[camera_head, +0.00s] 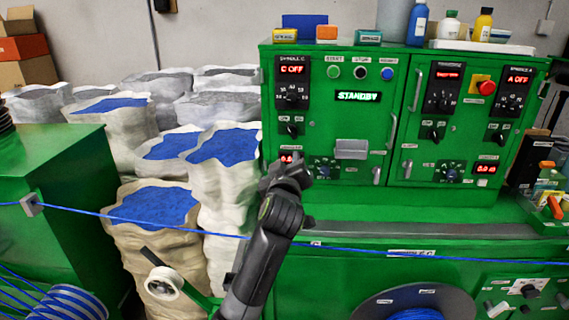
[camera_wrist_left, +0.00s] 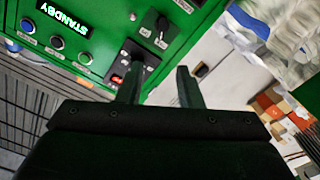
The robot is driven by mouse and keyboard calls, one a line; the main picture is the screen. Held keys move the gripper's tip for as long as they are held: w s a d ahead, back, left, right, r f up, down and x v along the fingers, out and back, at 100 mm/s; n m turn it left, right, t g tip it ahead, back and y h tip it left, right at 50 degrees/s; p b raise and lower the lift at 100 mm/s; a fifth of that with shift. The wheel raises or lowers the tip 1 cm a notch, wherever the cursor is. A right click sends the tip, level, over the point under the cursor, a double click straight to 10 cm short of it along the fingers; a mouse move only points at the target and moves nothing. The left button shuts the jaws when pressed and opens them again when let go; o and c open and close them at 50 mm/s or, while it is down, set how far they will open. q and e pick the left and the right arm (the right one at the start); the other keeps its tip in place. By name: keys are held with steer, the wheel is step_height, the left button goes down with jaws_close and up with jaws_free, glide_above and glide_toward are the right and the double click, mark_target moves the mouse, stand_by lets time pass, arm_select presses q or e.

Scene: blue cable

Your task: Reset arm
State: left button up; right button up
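My left arm (camera_head: 258,262) rises from the bottom middle of the head view, in front of the green control cabinet (camera_head: 340,195). Its gripper (camera_head: 297,170) is near the cabinet's lower left knobs; contact cannot be told. In the left wrist view the two fingers of the gripper (camera_wrist_left: 160,76) stand apart with nothing between them. One fingertip overlaps a small black panel with a red display (camera_wrist_left: 118,79). A blue cable (camera_head: 110,216) runs across the head view from left to right, passing behind my left arm. My right arm and gripper are not in view.
White sacks of blue pellets (camera_head: 150,205) stand left of the cabinet. A green machine (camera_head: 60,185) is at far left, with a blue coil (camera_head: 65,303) below. A dark reel (camera_head: 385,302) sits low at front. Bottles (camera_head: 418,22) stand on the cabinet, whose display (camera_head: 358,97) reads STANDBY.

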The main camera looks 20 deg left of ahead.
arm_select(q)
step_height(320, 180, down, 29)
steer(key=a+m+g+h, duration=0.1)
steer(key=m+g+h, duration=0.2)
steer(key=m+g, duration=0.15)
steer(key=s+f+m+g+b, duration=0.1)
steer(key=s+f, duration=0.3)
steer(key=f, duration=0.3)
steer(key=s+a+f+m+g+h, duration=0.1)
steer(key=s+f, duration=0.2)
steer(key=f, duration=0.4)
steer(key=s+f+m+g+b, duration=0.1)
steer(key=s+f+g, duration=0.1)
steer(key=s+f, duration=0.35)
steer(key=s+a+f+m+g+h, duration=0.1)
steer(key=s+f+m+g, duration=0.15)
steer(key=s+f, duration=1.55)
steer(key=s+f+g, duration=0.2)
steer(key=s+f, duration=0.2)
steer(key=s, duration=0.9)
steer(key=s+f+g, duration=0.2)
steer(key=s+f, duration=0.2)
steer(key=s, duration=0.9)
steer(key=shift+h+b, duration=0.35)
steer(key=shift+h, duration=0.05)
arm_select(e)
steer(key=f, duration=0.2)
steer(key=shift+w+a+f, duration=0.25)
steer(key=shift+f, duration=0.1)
